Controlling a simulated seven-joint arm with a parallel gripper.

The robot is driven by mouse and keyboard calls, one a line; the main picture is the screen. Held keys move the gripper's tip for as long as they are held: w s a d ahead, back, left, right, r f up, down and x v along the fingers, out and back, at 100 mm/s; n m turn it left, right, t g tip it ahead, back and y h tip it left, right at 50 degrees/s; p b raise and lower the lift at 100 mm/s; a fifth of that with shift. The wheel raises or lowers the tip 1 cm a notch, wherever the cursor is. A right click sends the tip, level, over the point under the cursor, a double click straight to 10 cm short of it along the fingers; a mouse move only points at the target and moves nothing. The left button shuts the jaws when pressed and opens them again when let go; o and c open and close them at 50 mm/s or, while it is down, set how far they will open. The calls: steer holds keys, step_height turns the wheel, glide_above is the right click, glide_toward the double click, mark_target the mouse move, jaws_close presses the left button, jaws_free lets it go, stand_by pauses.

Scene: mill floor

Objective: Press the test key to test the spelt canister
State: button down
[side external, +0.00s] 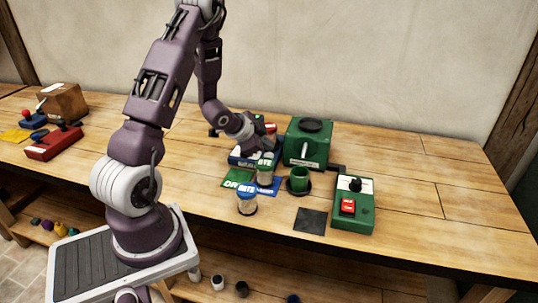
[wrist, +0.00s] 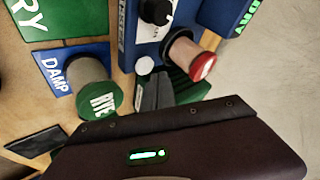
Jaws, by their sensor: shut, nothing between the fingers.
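A blue tester (side external: 240,157), also in the wrist view (wrist: 128,30), stands behind the mats with a black dial and a pale round button (wrist: 144,66) on its face. I cannot tell for certain that this button is the test key. A red-lidded canister (wrist: 190,55) is at the tester, its label unreadable; its red top (side external: 270,128) shows behind my arm in the side view. My gripper (wrist: 150,88) is shut and empty, its fingertips close to the button; contact is unclear.
A green machine (side external: 308,142), a green cup (side external: 299,177) on a dark saucer, a black square (side external: 310,220) and a green box with a red switch (side external: 348,207) stand to the right.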

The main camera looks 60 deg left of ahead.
steer(key=shift+r, duration=2.55)
steer(key=s+d+r+n+g, duration=0.1)
steer(key=s+d+r+n, duration=0.45)
steer(key=d+r, duration=0.85)
steer(key=s+d+r+g+h, duration=0.1)
steer(key=s+d, duration=0.5)
steer(key=s, duration=0.2)
steer(key=s+d+r+g+h, duration=0.1)
steer(key=s+d+h, duration=0.1)
steer(key=s+d, duration=0.4)
steer(key=s, duration=0.3)
steer(key=shift+d+m, duration=0.35)
steer(key=shift+d, duration=0.05)
